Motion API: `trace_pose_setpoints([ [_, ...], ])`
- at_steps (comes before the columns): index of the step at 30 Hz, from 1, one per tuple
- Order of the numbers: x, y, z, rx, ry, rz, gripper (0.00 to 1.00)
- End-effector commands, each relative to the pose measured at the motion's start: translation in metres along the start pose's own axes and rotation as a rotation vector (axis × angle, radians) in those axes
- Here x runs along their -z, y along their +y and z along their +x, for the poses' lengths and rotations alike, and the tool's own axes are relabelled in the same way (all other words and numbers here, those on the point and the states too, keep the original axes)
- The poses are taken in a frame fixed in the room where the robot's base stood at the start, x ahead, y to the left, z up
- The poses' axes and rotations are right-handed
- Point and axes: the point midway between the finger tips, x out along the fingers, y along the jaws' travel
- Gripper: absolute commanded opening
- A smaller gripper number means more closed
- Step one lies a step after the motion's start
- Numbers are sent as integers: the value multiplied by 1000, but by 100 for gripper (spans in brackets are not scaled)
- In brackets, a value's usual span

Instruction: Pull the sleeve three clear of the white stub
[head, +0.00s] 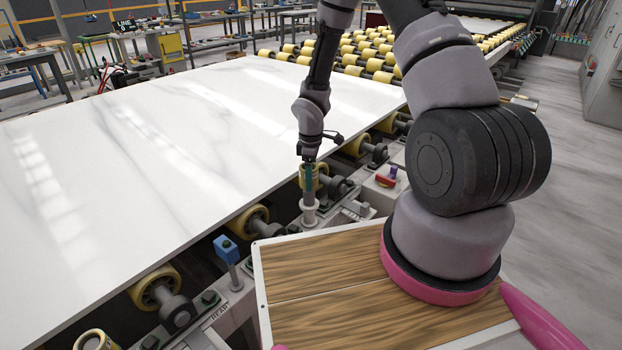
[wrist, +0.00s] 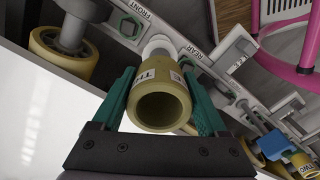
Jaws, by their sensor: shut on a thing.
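My gripper (head: 308,180) reaches down at the front edge of the white slab in the head view. In the wrist view its two green fingers (wrist: 160,92) are closed on either side of sleeve three (wrist: 157,78), an olive tube with its open end towards the camera. A white label on it shows the letters "TH"; the rest is cut off by a finger. The white stub (wrist: 158,46) lies in line beyond the sleeve's far end. The sleeve hides part of it, so I cannot tell whether the two still overlap.
The white slab (head: 150,130) lies on yellow rollers (head: 157,288) left of my gripper. A blue block on a post (head: 226,249) stands at the front left. A wood-topped surface (head: 330,300) is at the front. Labels "FRONT" and "REAR" mark the rail in the wrist view.

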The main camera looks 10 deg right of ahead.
Motion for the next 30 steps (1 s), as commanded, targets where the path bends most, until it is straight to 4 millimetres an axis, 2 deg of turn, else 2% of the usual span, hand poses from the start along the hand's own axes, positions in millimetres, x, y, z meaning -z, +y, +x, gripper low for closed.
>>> trace_pose_setpoints([
  [18, 0, 1, -50, -2, 1, 2, 15],
  [30, 0, 0, -56, 0, 0, 0, 15],
])
